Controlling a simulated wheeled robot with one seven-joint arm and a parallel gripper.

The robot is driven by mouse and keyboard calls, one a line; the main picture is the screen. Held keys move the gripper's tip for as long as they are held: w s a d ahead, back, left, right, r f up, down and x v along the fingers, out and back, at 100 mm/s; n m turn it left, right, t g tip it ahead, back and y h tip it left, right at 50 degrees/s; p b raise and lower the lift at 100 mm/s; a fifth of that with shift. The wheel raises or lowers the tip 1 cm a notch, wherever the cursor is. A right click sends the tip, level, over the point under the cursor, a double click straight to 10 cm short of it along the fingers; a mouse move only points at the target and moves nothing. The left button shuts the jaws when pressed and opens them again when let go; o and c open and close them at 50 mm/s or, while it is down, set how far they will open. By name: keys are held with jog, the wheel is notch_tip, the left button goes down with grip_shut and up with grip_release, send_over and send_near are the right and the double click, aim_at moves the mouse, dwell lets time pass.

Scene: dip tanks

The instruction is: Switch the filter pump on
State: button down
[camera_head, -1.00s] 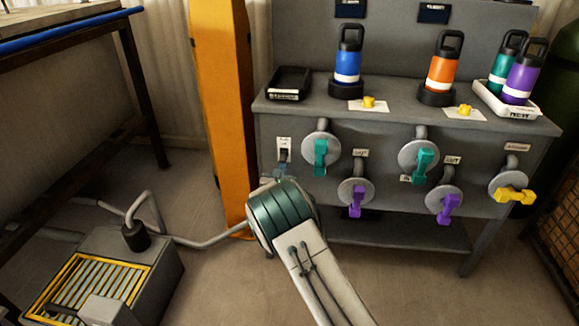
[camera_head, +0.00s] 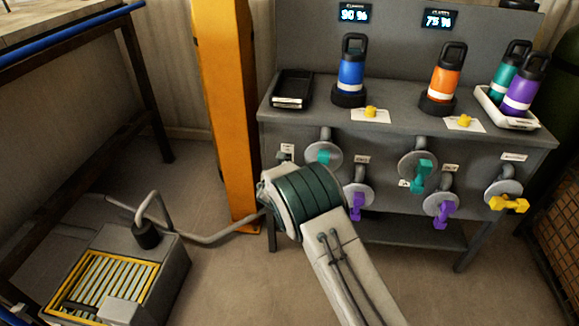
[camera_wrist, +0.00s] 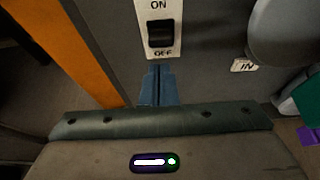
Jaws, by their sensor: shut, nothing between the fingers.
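The switch (camera_wrist: 160,34) is a black rocker on a white plate marked ON above and OFF below, top centre of the wrist view. Its rocker position is hard to tell. In the head view its plate (camera_head: 287,149) shows at the left of the grey bench front, partly hidden by my arm. My gripper (camera_wrist: 157,72) is shut and empty, its blue fingertips just below the OFF mark; contact with the panel cannot be told. In the head view my wrist hides the fingers. Two displays on the back panel (camera_head: 355,13) are lit, the left reading about 90 %, the right 75 %.
Teal, purple and yellow valve handles (camera_head: 420,174) line the bench front right of the switch. Bottles (camera_head: 351,72) and a black tray (camera_head: 292,88) stand on top. An orange post (camera_head: 228,110) is close on the left. A box with a yellow-framed grate (camera_head: 105,285) sits on the floor.

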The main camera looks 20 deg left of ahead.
jog(key=shift+w+d+r, duration=0.15)
jog(key=shift+d+r, duration=0.1)
jog(key=shift+r, duration=0.55)
jog(key=s+d+r+p, duration=0.1)
jog(key=s+r, duration=0.5)
jog(key=r, duration=0.1)
jog(key=shift+s+d+r+p, duration=0.15)
jog(key=shift+s+d+p, duration=0.15)
jog(key=shift+d+p, duration=0.1)
jog(key=shift+r, duration=0.1)
